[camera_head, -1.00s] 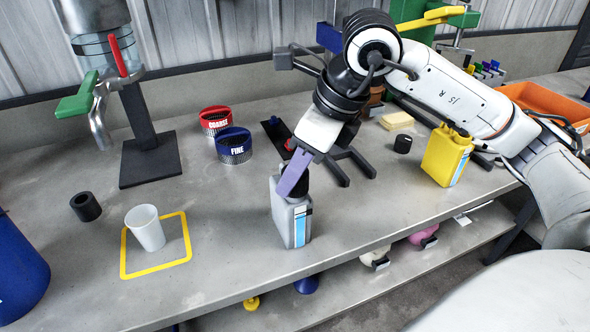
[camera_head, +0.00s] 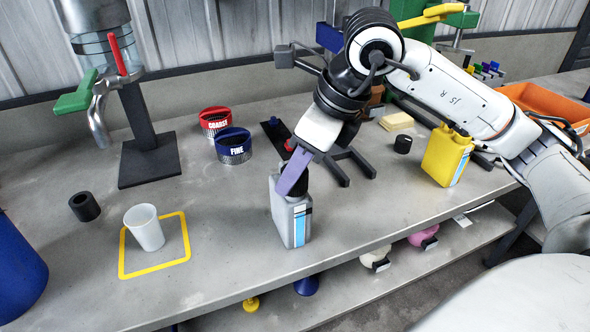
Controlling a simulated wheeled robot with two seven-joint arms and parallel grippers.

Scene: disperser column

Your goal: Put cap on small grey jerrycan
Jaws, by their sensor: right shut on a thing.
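The small grey jerrycan (camera_head: 291,219) stands upright on the bench, near its front edge, with a white, blue and black label on its side. My right gripper (camera_head: 294,180) points down at the top of the jerrycan. Its purple finger covers much of the jerrycan's mouth. The gripper is shut on a dark cap (camera_head: 303,184), only partly visible beside the finger, at the jerrycan's neck. I cannot tell whether the cap is seated on the neck. My left gripper is not in view.
A yellow jerrycan (camera_head: 446,156) and a black cap (camera_head: 403,144) stand to the right. A black ring (camera_head: 85,207) and white cup (camera_head: 145,228) are at the left, near the dispenser (camera_head: 110,85). COARSE (camera_head: 215,120) and FINE (camera_head: 233,146) containers stand behind. The bench between cup and jerrycan is clear.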

